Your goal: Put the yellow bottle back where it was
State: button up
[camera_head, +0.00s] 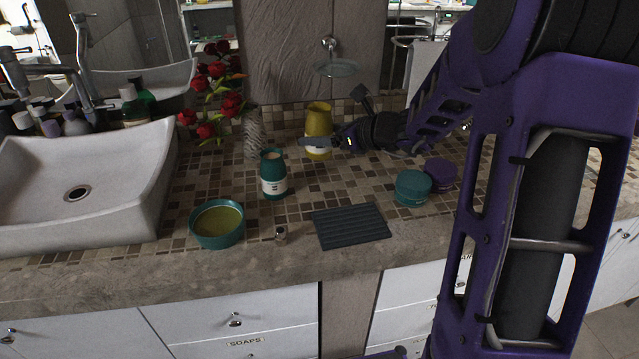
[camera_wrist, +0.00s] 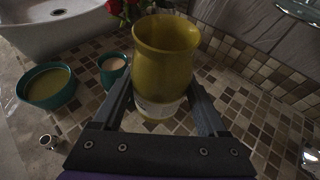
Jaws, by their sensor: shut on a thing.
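The yellow bottle (camera_head: 318,121) has a white label low on its side and stands upright at the back of the tiled counter, right of the vase. It also fills the middle of the wrist view (camera_wrist: 165,60), with its open top toward the camera. My gripper (camera_head: 318,142) is shut on the bottle, with one finger on each side of its lower part in the wrist view (camera_wrist: 163,112). Whether the bottle's base touches the tiles I cannot tell.
A teal bottle (camera_head: 273,176), a teal bowl (camera_head: 216,226), a small metal knob (camera_head: 280,233), a dark ribbed mat (camera_head: 350,226), a teal tin (camera_head: 412,188) and a purple tin (camera_head: 440,173) stand on the counter. A vase of red roses (camera_head: 254,135) is close left. A sink (camera_head: 80,190) is far left.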

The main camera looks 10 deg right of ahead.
jog(key=shift+w+d+n+g, duration=0.3)
jog(key=shift+d+n, duration=0.1)
jog(key=shift+f, duration=0.35)
notch_tip(320, 180, down, 9)
jog(key=shift+f+b, duration=0.1)
jog(key=shift+b, duration=1.05)
jog(key=shift+f, duration=0.1)
jog(key=shift+f, duration=0.15)
jog(key=o, duration=1.6)
